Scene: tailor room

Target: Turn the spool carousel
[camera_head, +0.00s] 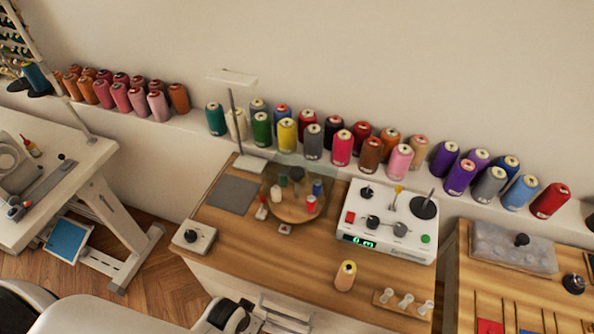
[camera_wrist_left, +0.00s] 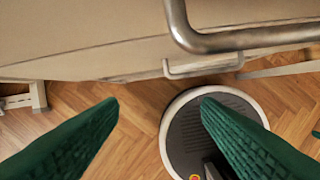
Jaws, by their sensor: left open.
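The spool carousel is a round wooden disc (camera_head: 296,211) on the middle wooden table in the head view. Several small spools stand on it, including a red one (camera_head: 311,203), a blue one (camera_head: 317,187) and a white one (camera_head: 276,193). A faint see-through cover seems to surround it. My left arm comes in at the bottom left of the head view, below and apart from the carousel, and its fingertips cannot be made out there. In the left wrist view my left gripper (camera_wrist_left: 158,103) has its green fingers wide apart with nothing between them. My right gripper is out of view.
A white machine (camera_head: 389,222) with knobs stands right of the carousel. A grey mat (camera_head: 232,194) and a small knob box (camera_head: 193,237) lie left. A tan spool (camera_head: 345,276) stands in front. A metal handle (camera_wrist_left: 240,40) is close above my left fingers.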

